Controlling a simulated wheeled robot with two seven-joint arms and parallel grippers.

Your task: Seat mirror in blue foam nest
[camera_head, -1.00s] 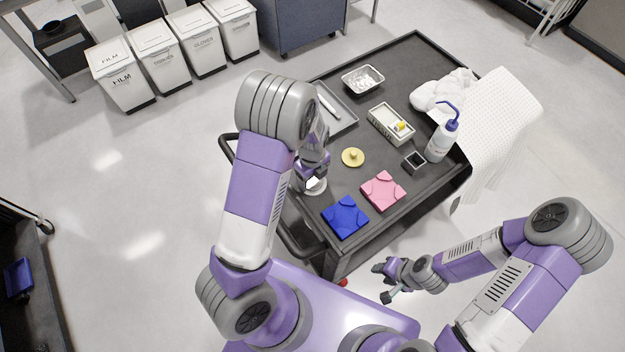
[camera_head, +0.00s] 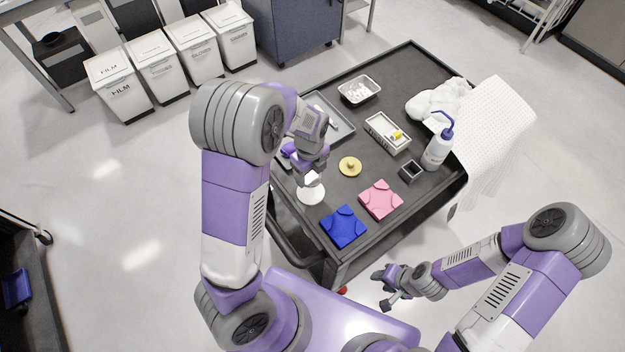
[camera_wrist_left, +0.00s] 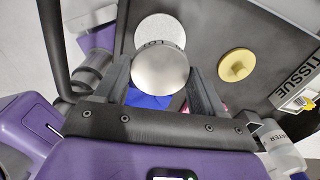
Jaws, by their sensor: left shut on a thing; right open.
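The mirror, a round silver disc (camera_wrist_left: 160,70), is held between the fingers of my left gripper (camera_wrist_left: 162,88) in the left wrist view. In the head view this gripper (camera_head: 312,178) is over the cart's left side, above a round white pad (camera_head: 311,192); the mirror is mostly hidden there. The blue foam nest (camera_head: 343,228) lies at the cart's near edge, right of and nearer than the pad. It looks empty, and part of it shows behind the mirror in the wrist view (camera_wrist_left: 150,100). My right gripper (camera_head: 382,289) is open and empty, off the cart's near edge.
A pink foam nest (camera_head: 381,200) lies right of the blue one. A brass disc (camera_head: 350,167), small black box (camera_head: 411,171), tissue box (camera_head: 387,133), wash bottle (camera_head: 437,150), metal dish (camera_head: 358,90) and grey tray (camera_head: 335,115) stand further back on the cart.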

